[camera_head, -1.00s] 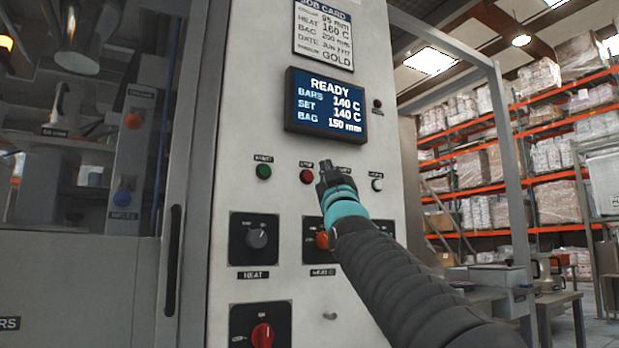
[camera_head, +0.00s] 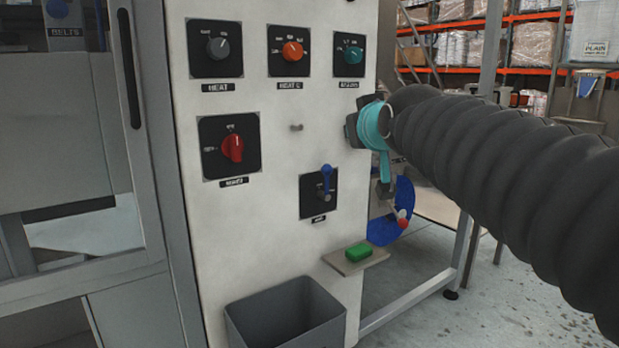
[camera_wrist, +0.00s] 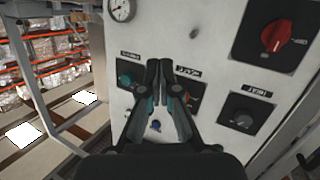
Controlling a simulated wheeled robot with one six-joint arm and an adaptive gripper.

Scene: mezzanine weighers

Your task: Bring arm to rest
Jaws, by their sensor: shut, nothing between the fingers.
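My arm comes in from the right in the head view, with a ribbed dark sleeve and a teal wrist joint beside the right edge of the machine's control panel (camera_head: 275,160). In the wrist view, my gripper (camera_wrist: 164,72) shows its two dark fingers with their tips close together and nothing between them. The fingers cover part of an orange knob behind them. The gap to the panel is hard to judge. In the head view the fingers are not clearly seen.
The panel carries a red knob (camera_head: 233,148), a grey knob (camera_head: 218,47), an orange knob (camera_head: 292,50), a teal knob (camera_head: 353,53) and a blue lever (camera_head: 326,181). A small shelf (camera_head: 342,264) bears a green block (camera_head: 358,251). A grey bin (camera_head: 242,322) stands below.

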